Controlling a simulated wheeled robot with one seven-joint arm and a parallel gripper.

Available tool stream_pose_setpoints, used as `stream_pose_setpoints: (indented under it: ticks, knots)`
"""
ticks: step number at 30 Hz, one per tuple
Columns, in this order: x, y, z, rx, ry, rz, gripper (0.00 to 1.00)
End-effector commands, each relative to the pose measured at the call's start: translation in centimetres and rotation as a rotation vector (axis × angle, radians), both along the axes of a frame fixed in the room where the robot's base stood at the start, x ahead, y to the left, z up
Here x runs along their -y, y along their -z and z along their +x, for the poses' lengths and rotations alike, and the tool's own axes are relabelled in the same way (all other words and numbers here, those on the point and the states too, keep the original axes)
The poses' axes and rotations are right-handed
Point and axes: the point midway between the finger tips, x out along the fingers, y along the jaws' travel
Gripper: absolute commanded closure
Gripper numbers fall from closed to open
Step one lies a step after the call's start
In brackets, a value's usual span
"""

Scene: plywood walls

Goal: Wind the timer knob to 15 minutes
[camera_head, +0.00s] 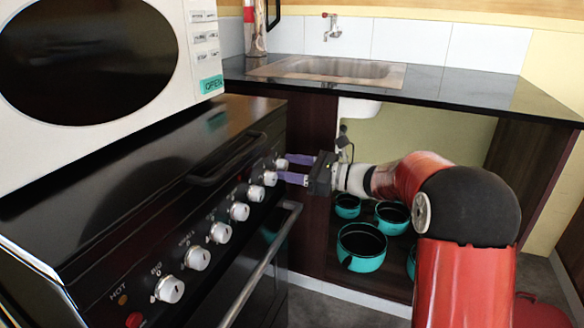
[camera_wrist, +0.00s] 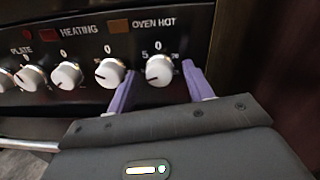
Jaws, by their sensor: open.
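The timer knob (camera_wrist: 159,70) is the white round knob at the right end of the oven's row, with a 5 and a 0 printed around it. In the head view it (camera_head: 281,163) is the farthest knob on the panel. My gripper (camera_wrist: 160,72) is open, with its purple fingers on the left and right of this knob. Whether the fingers touch it, I cannot tell. In the head view my gripper (camera_head: 287,168) reaches the panel from the right. The pointer's exact setting is too small to read.
A neighbouring knob (camera_wrist: 110,73) sits close beyond the left finger. The oven door handle (camera_head: 262,265) runs below the panel. A white microwave (camera_head: 190,105) stands on the stove. Teal pots (camera_head: 362,262) sit in the open cupboard under the sink (camera_head: 330,70).

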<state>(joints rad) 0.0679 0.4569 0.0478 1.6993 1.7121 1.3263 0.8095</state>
Motion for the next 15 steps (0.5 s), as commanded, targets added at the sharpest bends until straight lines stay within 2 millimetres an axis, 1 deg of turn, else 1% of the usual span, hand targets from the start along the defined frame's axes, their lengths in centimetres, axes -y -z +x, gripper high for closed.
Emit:
stream_pose_setpoints:
  ticks: [2,5,12,15]
  knots:
    - [0.01,0.01,0.0,0.0,0.0,0.0,0.49]
    - [0.02,0.01,-0.01,0.0,0.0,0.0,0.6]
    - [0.03,0.02,-0.02,0.0,0.0,0.0,0.92]
    - [0.04,0.02,-0.02,0.0,0.0,0.0,0.93]
